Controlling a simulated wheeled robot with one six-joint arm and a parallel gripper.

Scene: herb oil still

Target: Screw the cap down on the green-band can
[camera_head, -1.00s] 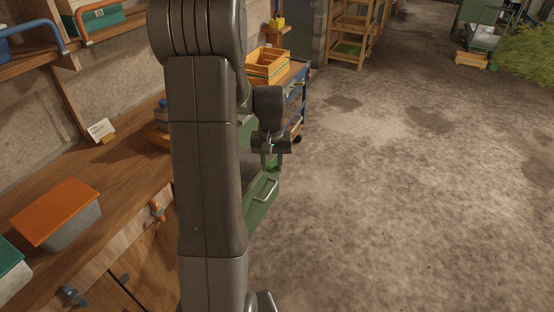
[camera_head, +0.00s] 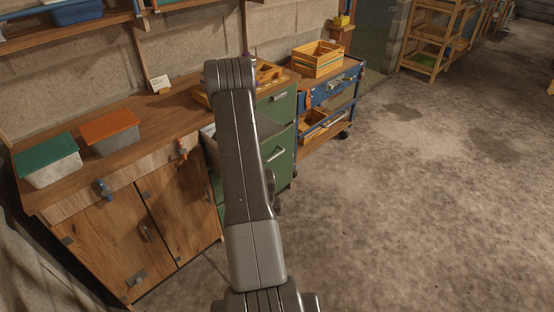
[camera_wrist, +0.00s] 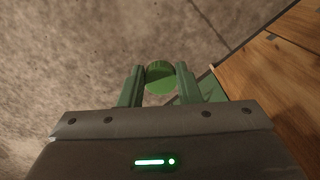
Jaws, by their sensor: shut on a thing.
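In the wrist view my gripper (camera_wrist: 160,86) is shut on a round green thing (camera_wrist: 160,74), which looks like a cap. It sits between the two green fingers, with the stone-coloured floor behind and below it. In the head view my arm hides the gripper and what it holds. I cannot make out a can with a green band in either view.
A wooden workbench (camera_head: 75,187) runs along the wall, with a green-lidded box (camera_head: 47,161) and an orange-lidded box (camera_head: 109,132). A green drawer cabinet (camera_head: 281,146) and a blue cart (camera_head: 325,110) stand beyond. The floor to the right (camera_head: 430,210) is clear.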

